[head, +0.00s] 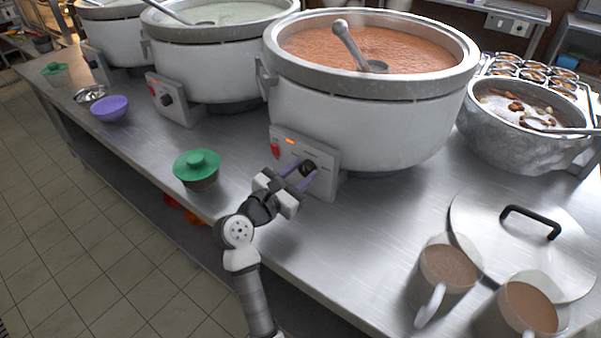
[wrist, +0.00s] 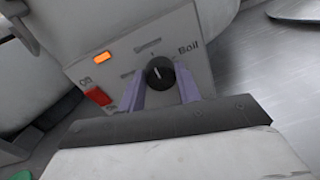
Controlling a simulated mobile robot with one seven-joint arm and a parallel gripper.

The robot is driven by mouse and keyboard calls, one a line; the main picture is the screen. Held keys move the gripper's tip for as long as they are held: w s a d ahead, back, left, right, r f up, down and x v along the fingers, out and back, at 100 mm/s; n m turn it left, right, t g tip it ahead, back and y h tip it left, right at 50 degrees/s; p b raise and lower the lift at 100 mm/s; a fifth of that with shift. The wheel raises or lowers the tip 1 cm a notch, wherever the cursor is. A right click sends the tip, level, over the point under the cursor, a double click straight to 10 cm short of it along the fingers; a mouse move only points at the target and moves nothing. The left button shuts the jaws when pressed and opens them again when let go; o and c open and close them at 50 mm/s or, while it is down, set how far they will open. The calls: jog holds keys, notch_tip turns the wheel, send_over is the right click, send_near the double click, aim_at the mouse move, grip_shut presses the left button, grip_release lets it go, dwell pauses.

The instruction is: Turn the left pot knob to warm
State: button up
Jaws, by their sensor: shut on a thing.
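The knob (wrist: 159,75) is a small black dial with a pale pointer mark, on the control panel (head: 320,157) of the nearest large pot (head: 365,125). In the wrist view the mark points roughly up the picture, and the word "Boil" stands right of the knob. Other labels are too blurred or hidden to read fully. My gripper (head: 302,176) has its purple fingers on either side of the knob and is shut on it. In the head view the fingers partly cover the knob. This pot holds orange-red congee and is the rightmost of the three large pots.
An orange light (wrist: 103,57) and a red switch (wrist: 98,96) sit left of the knob. A middle pot (head: 215,60) and a far-left pot (head: 118,35) have similar panels. A green-lidded bowl (head: 197,166) is left of my gripper; mugs (head: 446,268) and a lid (head: 490,220) lie right.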

jog(key=shift+r+p, duration=0.1)
jog(key=shift+p, duration=0.3)
jog(key=n+p, duration=0.3)
jog(key=shift+r+p, duration=0.15)
jog(key=shift+p, duration=0.15)
jog(key=n+p, duration=0.4)
jog(key=p, duration=0.1)
jog(key=shift+a+n, duration=0.1)
jog(key=shift+n, duration=0.2)
jog(key=n+p, duration=0.2)
jog(key=shift+f+n, duration=0.25)
jog(key=shift+n, duration=0.15)
jog(key=shift+f+n+t, duration=0.15)
jog(key=shift+n+t, duration=0.25)
jog(key=shift+n, duration=1.5)
jog(key=o, duration=1)
